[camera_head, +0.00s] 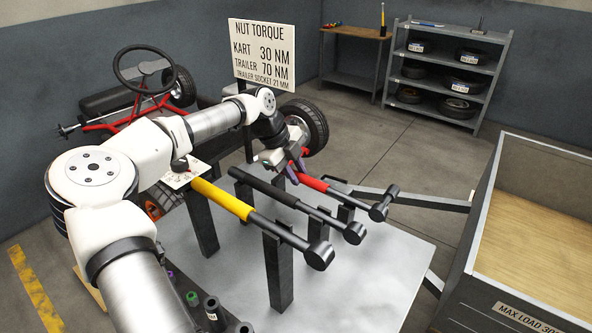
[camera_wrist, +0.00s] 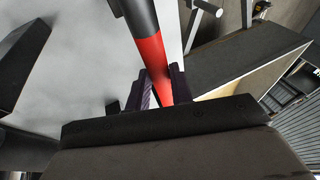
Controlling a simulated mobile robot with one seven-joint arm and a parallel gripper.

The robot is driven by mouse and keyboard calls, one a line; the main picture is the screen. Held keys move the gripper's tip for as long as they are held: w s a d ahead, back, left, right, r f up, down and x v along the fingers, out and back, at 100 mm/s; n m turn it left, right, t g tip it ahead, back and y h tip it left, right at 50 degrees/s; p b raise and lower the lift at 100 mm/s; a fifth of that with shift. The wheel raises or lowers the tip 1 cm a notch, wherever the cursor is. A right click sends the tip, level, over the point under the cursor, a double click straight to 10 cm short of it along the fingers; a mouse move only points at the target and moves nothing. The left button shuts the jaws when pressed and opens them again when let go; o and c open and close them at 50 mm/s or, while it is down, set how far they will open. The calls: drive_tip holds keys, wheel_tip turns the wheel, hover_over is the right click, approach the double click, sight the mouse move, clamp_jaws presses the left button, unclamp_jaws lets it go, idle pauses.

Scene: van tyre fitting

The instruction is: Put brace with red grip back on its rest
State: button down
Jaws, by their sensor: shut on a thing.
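The brace with the red grip shows its grip (camera_head: 314,184) at the far side of the row of braces in the head view, its dark shaft and socket head (camera_head: 380,209) pointing right. My gripper (camera_head: 297,171) is shut on the red grip near its rear end. In the wrist view the red grip (camera_wrist: 152,58) runs between the two purple-dark fingers of my gripper (camera_wrist: 162,88). A short dark post of a rest (camera_head: 345,213) stands below the shaft; whether the brace touches it I cannot tell. The rear of the rest is hidden.
A yellow-grip brace (camera_head: 222,198) and a black-grip brace (camera_head: 265,187) lie alongside on dark posts above a grey table (camera_head: 365,270). Sockets (camera_head: 212,311) stand at the near edge. A trailer (camera_head: 525,290) is at right, a kart (camera_head: 120,100) behind left.

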drive_tip(key=shift+f+b, duration=0.35)
drive_tip(key=shift+f, duration=0.65)
drive_tip(key=c, duration=1.1)
unclamp_jaws()
drive_tip(key=shift+c, duration=0.2)
drive_tip(key=b+v, duration=0.1)
drive_tip(key=v, duration=1.2)
drive_tip(key=shift+a+r, duration=0.15)
drive_tip(key=shift+r, duration=0.25)
